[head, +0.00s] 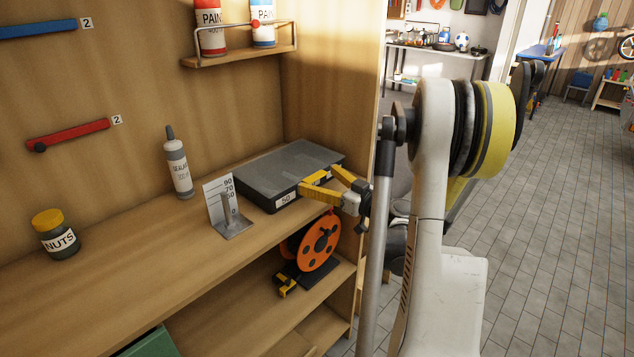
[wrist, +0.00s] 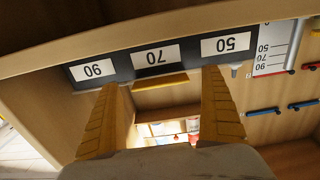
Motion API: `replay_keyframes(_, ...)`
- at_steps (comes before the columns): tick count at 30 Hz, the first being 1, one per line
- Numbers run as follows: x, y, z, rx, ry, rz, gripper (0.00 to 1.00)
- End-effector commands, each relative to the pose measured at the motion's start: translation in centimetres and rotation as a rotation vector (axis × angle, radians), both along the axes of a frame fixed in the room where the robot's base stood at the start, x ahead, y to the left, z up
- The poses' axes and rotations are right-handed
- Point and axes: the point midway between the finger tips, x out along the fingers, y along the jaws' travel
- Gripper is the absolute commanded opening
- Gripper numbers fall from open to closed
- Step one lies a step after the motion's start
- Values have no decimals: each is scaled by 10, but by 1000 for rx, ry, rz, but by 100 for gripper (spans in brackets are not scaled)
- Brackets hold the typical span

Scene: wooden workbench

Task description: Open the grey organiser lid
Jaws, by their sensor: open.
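The grey organiser (head: 283,164) lies flat on the workbench's upper surface, against the right side panel, with its lid down. Its front carries white labels 50, 70 and 90, which face the wrist view upside down (wrist: 155,57). A yellow tab (wrist: 160,82) sticks out at the front edge by the 70 label. My gripper (head: 318,176) is at the organiser's front edge with its yellow fingers spread. In the wrist view the open fingers (wrist: 161,80) stand either side of the tab, with nothing held between them. Whether the fingertips touch the organiser is unclear.
A gauge stand (head: 228,215) marked 50, 70, 90 stands close left of the organiser. A sealant bottle (head: 178,168) and a nuts jar (head: 56,235) stand further left. An orange reel (head: 318,243) sits on the shelf below. A paint rack (head: 240,56) hangs above.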

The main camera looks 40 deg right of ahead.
Motion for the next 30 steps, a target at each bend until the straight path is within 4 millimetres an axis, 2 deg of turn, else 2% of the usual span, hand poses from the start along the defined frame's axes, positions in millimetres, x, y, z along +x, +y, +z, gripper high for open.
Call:
replay_keyframes(4,9,1,0,0,0,0,94)
replay_keyframes(11,10,1,1,0,0,0,94)
replay_keyframes(12,10,1,1,0,0,0,91)
replay_keyframes(14,10,1,1,0,0,0,73)
replay_keyframes(18,10,1,1,0,0,0,30)
replay_keyframes(19,10,1,1,0,0,0,26)
replay_keyframes(25,10,1,3,0,11,0,26)
replay_keyframes(30,10,1,16,-8,87,0,26)
